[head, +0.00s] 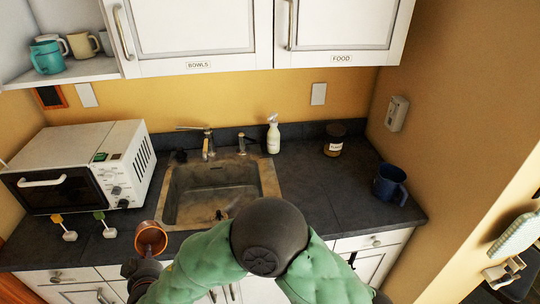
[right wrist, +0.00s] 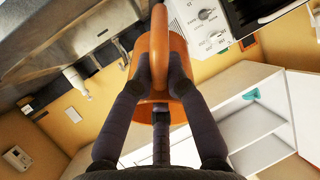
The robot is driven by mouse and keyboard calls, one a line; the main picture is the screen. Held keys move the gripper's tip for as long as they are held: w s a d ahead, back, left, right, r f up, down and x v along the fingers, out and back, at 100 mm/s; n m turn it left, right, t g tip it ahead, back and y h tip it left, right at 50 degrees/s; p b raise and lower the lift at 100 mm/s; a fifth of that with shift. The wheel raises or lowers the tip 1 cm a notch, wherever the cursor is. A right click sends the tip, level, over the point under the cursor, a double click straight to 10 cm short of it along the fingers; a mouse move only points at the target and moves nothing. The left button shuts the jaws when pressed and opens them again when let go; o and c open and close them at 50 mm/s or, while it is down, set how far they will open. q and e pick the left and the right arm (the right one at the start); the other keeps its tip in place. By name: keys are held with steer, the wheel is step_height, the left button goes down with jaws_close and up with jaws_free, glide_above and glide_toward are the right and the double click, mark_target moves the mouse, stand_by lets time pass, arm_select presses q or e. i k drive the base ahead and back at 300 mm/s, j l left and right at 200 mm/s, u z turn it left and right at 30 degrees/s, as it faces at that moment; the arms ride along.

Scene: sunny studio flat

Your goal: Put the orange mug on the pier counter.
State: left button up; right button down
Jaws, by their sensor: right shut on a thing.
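The orange mug (head: 151,238) is at the front edge of the dark counter in the head view, left of the sink, tilted with its dark opening showing. In the right wrist view the mug (right wrist: 179,48) has its handle towards the camera. My right gripper (right wrist: 159,75) is shut on the mug at its handle, a finger on each side. In the head view the right gripper (head: 139,268) is just below the mug. I cannot tell whether the mug touches the counter. The dark counter (head: 315,190) is not marked as the pier counter. My left gripper is out of view.
A microwave (head: 80,165) stands left of the sink (head: 268,180). A spray bottle (head: 273,136), a jar (head: 334,140) and a blue mug (head: 389,184) stand on the counter. Several mugs sit on the shelf (head: 85,70). The counter's right middle is clear.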

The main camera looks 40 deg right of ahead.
mark_target(345, 204)
steer(key=k+l+z, duration=0.1)
steer(key=l, duration=0.75)
steer(key=l+z, duration=0.1)
steer(key=l, duration=0.7)
steer(key=i+l, duration=0.2)
steer(key=l, duration=0.25)
